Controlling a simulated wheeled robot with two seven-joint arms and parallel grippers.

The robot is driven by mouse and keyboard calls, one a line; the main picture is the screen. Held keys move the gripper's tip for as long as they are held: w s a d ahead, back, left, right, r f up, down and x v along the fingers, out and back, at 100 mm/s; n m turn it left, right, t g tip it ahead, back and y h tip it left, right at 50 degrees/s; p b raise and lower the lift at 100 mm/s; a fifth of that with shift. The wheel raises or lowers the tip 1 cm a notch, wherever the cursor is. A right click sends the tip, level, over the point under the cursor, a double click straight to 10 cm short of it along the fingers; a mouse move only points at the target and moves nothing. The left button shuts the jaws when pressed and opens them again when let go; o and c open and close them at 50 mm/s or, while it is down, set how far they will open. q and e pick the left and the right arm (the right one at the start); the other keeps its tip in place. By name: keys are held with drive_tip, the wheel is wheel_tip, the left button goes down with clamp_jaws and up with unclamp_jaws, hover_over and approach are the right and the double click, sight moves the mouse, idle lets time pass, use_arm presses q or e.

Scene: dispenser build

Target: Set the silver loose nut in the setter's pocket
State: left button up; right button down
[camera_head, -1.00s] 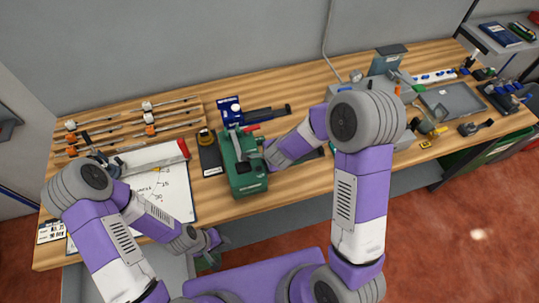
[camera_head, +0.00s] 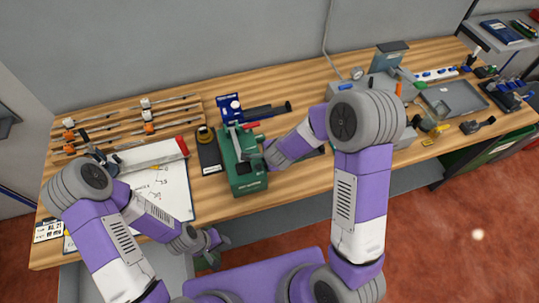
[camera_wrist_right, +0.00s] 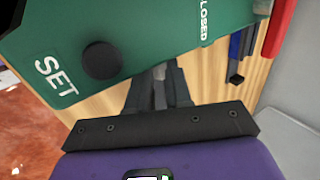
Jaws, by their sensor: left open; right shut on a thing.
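I cannot tell whether this piece is the silver nut. No separate nut or pocket can be made out. My left gripper (camera_head: 213,247) is open and empty off the bench's front edge.
A black-and-yellow item (camera_head: 206,145) stands close left of the setter, and a blue device (camera_head: 230,108) behind it. A drawing sheet (camera_head: 160,190) and rails (camera_head: 135,120) lie left. A grey machine (camera_head: 380,90) and grey tray (camera_head: 452,100) are right. Bare wood lies before the setter.

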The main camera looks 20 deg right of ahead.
drive_tip(key=shift+s+f+b, duration=0.1)
drive_tip(key=shift+f+b, duration=0.4)
drive_tip(key=shift+f, duration=0.05)
idle(0.5)
drive_tip(key=c, duration=1)
unclamp_jaws()
drive_tip(key=shift+c, duration=0.2)
drive_tip(key=shift+o, duration=0.4)
drive_tip(key=shift+f, duration=0.1)
drive_tip(key=shift+s, duration=0.15)
drive_tip(key=shift+f, duration=0.1)
drive_tip(key=shift+c, duration=1.2)
